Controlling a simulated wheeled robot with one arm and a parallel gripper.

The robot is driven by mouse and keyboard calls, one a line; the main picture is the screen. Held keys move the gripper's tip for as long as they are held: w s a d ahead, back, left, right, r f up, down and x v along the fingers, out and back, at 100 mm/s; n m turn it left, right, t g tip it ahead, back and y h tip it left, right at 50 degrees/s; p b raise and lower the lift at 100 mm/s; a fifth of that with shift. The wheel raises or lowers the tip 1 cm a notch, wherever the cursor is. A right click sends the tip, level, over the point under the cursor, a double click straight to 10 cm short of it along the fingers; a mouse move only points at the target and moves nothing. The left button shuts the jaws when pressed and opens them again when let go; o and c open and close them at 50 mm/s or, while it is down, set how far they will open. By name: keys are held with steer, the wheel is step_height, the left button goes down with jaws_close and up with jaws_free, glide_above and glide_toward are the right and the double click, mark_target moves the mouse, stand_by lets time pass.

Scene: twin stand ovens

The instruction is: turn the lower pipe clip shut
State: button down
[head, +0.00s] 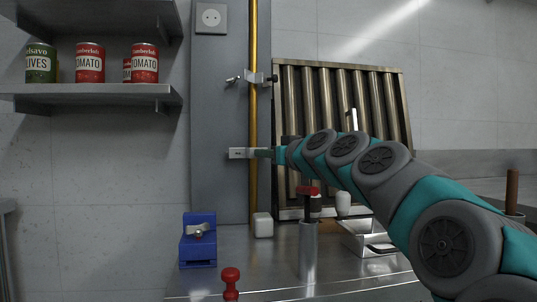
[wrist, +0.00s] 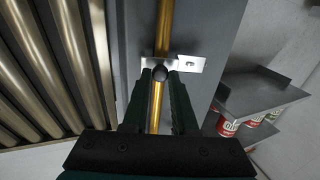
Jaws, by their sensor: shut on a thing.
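The lower pipe clip (head: 241,153) is a pale metal plate across the brass pipe (head: 253,120) on the grey wall panel. It sticks out to the left of the pipe. My gripper (head: 278,154) reaches it from the right. In the wrist view the clip's plate (wrist: 190,64) shows a small slot in its end.
The upper clip (head: 262,78) with a wing nut is higher on the pipe. A ribbed metal filter (head: 300,90) stands to the right. A shelf (head: 90,91) with cans is at left. A blue block (head: 198,248), a white block (head: 263,226) and a metal tray (head: 360,238) crowd the counter.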

steer(key=c, duration=0.7)
jaws_free()
steer(key=shift+v, duration=3.95)
